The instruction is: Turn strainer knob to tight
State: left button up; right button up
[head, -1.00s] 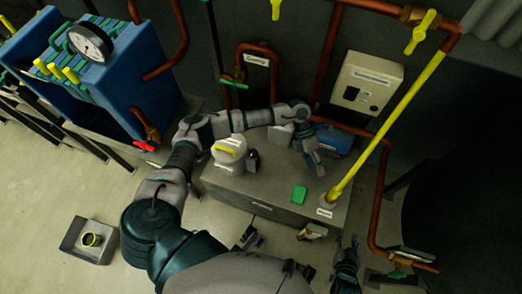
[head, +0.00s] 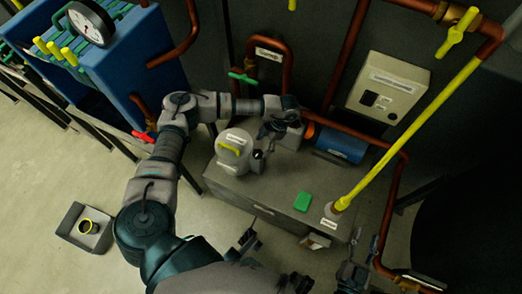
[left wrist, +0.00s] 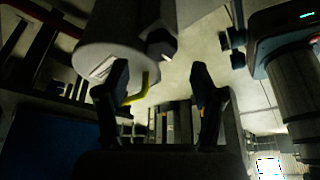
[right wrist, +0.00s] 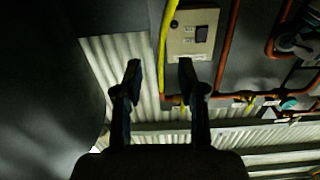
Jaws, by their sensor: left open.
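The strainer (head: 236,148) is a pale upright cylinder with a yellow handle (head: 230,147) on top, standing on the grey box-like bench. A small dark knob (head: 257,157) sticks out of its right side. My left gripper (head: 268,143) is just right of the strainer, close to the knob. In the left wrist view its fingers (left wrist: 159,72) are apart, with the strainer (left wrist: 115,40) at upper left and the dark knob (left wrist: 161,45) beyond the gap; contact cannot be told. My right gripper (head: 355,268) is low at the right; its fingers (right wrist: 160,66) are apart and empty.
The bench (head: 265,205) carries a green block (head: 303,201) and a yellow pipe (head: 400,125) rising at its right end. Behind are copper pipes, a blue cylinder (head: 341,145) and a wall box (head: 388,87). A blue gauge unit (head: 110,60) stands at left.

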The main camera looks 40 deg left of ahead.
aim_at(258, 152)
pick_arm(q)
jog(key=x, duration=0.4)
jog(key=shift+a+f+b, duration=0.1)
jog(key=shift+f+b, duration=0.2)
jog(key=shift+b, duration=0.05)
jog(key=shift+s+f, duration=0.2)
jog(key=shift+f, duration=0.15)
pick_arm(e)
notch_tip(258, 152, up, 3)
jog(key=shift+a+f+t+y, duration=0.15)
jog(key=shift+t+y, duration=0.15)
jog(key=shift+t, duration=0.9)
jog(key=shift+s, duration=0.1)
pick_arm(q)
jog(key=c, duration=1.1)
